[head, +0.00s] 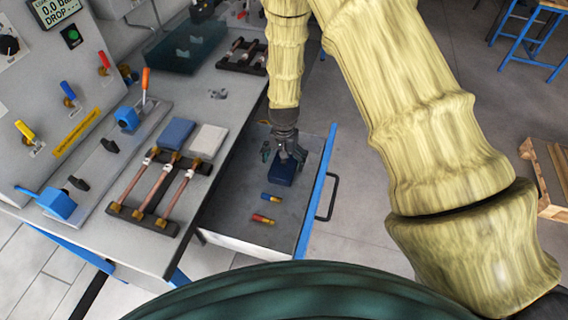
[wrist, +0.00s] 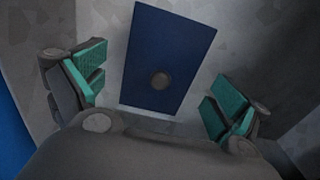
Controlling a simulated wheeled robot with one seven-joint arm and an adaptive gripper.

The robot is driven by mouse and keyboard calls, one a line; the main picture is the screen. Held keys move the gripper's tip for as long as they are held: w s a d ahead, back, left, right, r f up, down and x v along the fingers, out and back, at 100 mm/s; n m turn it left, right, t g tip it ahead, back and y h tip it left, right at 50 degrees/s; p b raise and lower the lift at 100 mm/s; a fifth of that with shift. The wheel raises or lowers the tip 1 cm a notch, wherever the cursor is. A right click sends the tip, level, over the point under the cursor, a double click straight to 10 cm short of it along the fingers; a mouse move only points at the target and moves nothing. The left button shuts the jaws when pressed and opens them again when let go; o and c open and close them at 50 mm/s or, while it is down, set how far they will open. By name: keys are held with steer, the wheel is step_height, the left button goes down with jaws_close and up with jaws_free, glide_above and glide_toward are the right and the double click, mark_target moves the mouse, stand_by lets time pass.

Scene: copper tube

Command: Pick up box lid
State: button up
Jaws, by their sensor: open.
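A dark blue rectangular lid (head: 283,172) lies in the open drawer, at its back right. In the wrist view the lid (wrist: 168,50) is a blue plate with a round grey knob (wrist: 160,81) at its middle. My gripper (head: 291,152) points down over the drawer, just above the lid, and partly hides it in the head view. In the wrist view my gripper (wrist: 155,92) is open, with its green-padded fingers apart on either side of the lid. Nothing is between the fingers in its grasp. Whether the fingers touch the lid cannot be told.
The drawer (head: 232,222) also holds a blue-and-yellow piece (head: 271,197) and a red-and-yellow piece (head: 263,219). The drawer's blue front (head: 314,198) stands to the right. Copper tubes (head: 158,185), a blue box (head: 176,132) and a white box (head: 209,140) are on the bench at left.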

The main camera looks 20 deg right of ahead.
steer(key=shift+f, duration=0.1)
steer(key=shift+c, duration=0.4)
steer(key=shift+s, duration=0.1)
steer(key=c, duration=1.8)
steer(key=shift+c, duration=0.4)
